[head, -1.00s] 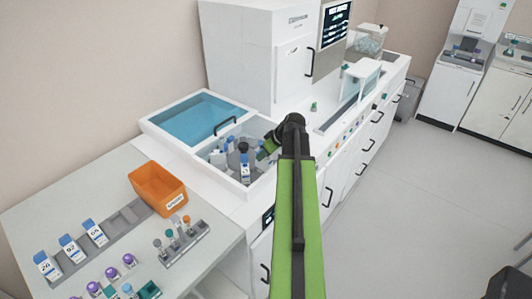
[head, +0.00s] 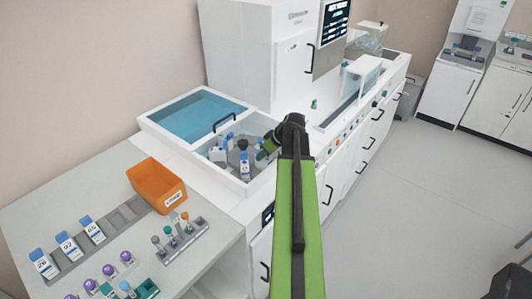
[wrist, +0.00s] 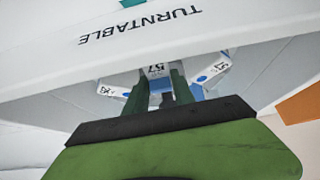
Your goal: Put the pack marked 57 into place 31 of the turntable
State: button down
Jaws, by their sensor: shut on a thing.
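In the wrist view, a pack marked 57 (wrist: 157,73), white with a blue part, stands between the two green fingers of my gripper (wrist: 158,92). The gripper is shut on it. In the head view my gripper (head: 264,153) is low over the right side of the turntable well (head: 222,176), largely hidden by my dark wrist. The turntable (head: 219,168) is a grey disc around a dark central knob and carries several blue-and-white packs. The wrist view shows a marked pack to either side of the held one. The number of place 31 is not legible.
The well's white wall reads TURNTABLE (wrist: 140,27) and is close to my gripper. A blue lidded basin (head: 195,115) adjoins the well. On the left counter are an orange bin (head: 150,180), three packs in a rail (head: 66,246) and tube racks (head: 184,240).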

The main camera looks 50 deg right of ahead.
jog(key=shift+f, duration=0.3)
jog(key=shift+f+b, duration=0.1)
jog(key=shift+b, duration=0.2)
dwell(0.3)
jog(key=c, duration=1)
grip_release()
jog(key=shift+o, duration=0.2)
jog(key=a+p+v, duration=0.1)
jog(key=p+v, duration=1.3)
jog(key=v, duration=0.3)
jog(key=shift+d+r+p, duration=0.25)
jog(key=shift+d+p, duration=0.1)
jog(key=shift+d, duration=0.15)
jog(key=shift+s, duration=0.1)
